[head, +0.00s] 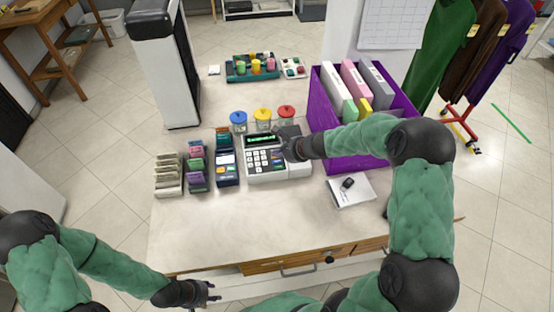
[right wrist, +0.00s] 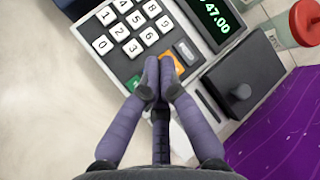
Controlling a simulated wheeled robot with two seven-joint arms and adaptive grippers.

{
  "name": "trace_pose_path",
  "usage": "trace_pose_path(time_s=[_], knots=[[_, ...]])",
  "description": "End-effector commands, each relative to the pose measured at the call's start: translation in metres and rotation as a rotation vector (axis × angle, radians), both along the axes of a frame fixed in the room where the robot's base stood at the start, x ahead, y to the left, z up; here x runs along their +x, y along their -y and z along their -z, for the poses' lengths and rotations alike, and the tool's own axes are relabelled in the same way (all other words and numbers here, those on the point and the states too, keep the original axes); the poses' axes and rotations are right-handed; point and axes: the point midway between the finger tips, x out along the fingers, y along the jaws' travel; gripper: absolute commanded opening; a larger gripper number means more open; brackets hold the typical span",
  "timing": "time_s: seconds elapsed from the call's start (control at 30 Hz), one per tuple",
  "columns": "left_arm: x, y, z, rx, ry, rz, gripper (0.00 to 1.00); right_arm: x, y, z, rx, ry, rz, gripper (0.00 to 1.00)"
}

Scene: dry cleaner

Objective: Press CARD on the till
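The till (head: 265,158) stands on the counter, white with a dark keypad and a lit green display. In the right wrist view the display (right wrist: 214,14) shows "47.00" at its visible end. White number keys (right wrist: 125,30), a grey key (right wrist: 187,50) and orange keys (right wrist: 180,63) show on the keypad. I cannot read a CARD label; my fingers cover part of the keypad. My right gripper (right wrist: 157,85) has its fingertips together, over the keypad beside an orange key; contact is unclear. My left gripper (head: 207,296) is low in front of the counter, apart from the till.
A card terminal (head: 226,165) stands left of the till, and lidded jars (head: 263,122) behind it. A purple crate (head: 328,138) of folders is at the right. A white pad (head: 350,192) with a dark object lies in front. The counter's front left is clear.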

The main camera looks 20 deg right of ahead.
Motion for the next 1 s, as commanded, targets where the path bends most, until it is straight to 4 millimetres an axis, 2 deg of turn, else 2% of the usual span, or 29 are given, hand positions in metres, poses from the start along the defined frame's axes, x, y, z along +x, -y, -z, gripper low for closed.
trace_pose_path(time_s=[0.03,0.4,1.0], knots=[[0.0,0.0,-0.008,0.0,0.0,0.0,0.4,0.0,0.0,-0.009,-0.001,0.0,-0.001,0.0],[0.0,0.0,-0.031,0.0,0.0,0.0,0.4,0.0,0.0,-0.037,-0.001,0.0,-0.001,0.0],[0.0,0.0,-0.03,0.0,0.0,0.0,0.4,0.0,0.0,-0.036,-0.001,0.0,-0.001,0.0]])
